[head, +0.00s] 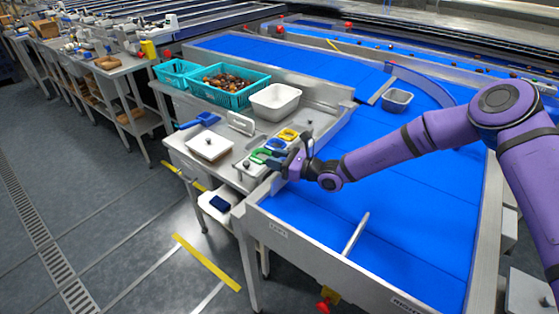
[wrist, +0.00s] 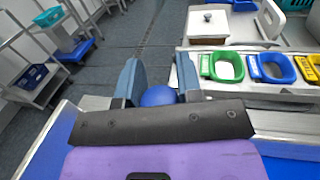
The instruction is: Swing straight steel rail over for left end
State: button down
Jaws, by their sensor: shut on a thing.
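My gripper (head: 290,162) is at the left edge of the blue belt (head: 400,190), beside the steel side table. In the wrist view its fingers (wrist: 158,85) are shut on a round blue knob (wrist: 158,96). What the knob is fixed to is hidden behind the gripper. A straight steel rail (head: 356,233) lies slantwise over the near part of the belt, apart from my gripper. Another short straight steel bar (head: 382,91) stands farther back, near the end of a curved blue guide (head: 425,82).
A lidded white box (head: 209,146), white tub (head: 275,101) and teal date crate (head: 229,87) stand behind. A grey tub (head: 397,100) sits on the belt.

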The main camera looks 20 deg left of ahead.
jog(key=shift+w+a+r, duration=0.1)
jog(key=shift+r, duration=0.05)
jog(key=c, duration=0.8)
grip_release()
jog(key=shift+r, duration=0.1)
jog(key=shift+w, duration=0.1)
jog(key=d, duration=1.1)
jog(key=shift+s+f, duration=0.25)
jog(key=shift+s, duration=0.15)
